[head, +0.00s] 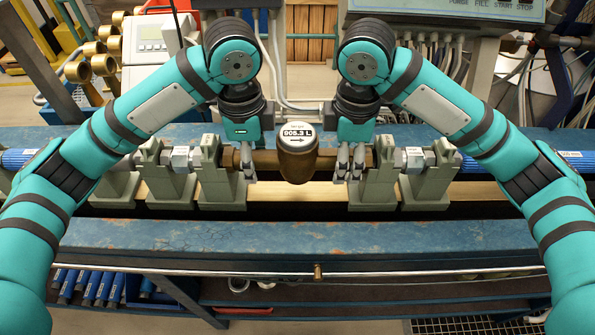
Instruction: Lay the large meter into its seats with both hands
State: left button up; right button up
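My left gripper (247,162) is at the left pipe stub and my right gripper (349,162) at the right one, both reaching down from above. Silver finger parts show in front of the pipe. The far fingers are hidden, so their closing is unclear.
Outer supports (173,182) with metal couplings (181,158) flank the seats in line. A blue bench ledge (310,240) runs clear along the front. Behind stand a white device (150,40), brass fittings (103,64) and a control box (465,8) with hoses.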

jog(key=shift+o, duration=0.2)
pick_arm(q)
jog(key=shift+w+r, duration=0.1)
jog(key=shift+r, duration=0.45)
pick_arm(e)
jog(key=shift+r, duration=0.1)
pick_arm(q)
notch_tip(320, 180, up, 11)
jog(key=shift+f, duration=0.1)
pick_arm(e)
notch_tip(320, 180, up, 12)
dwell(0.4)
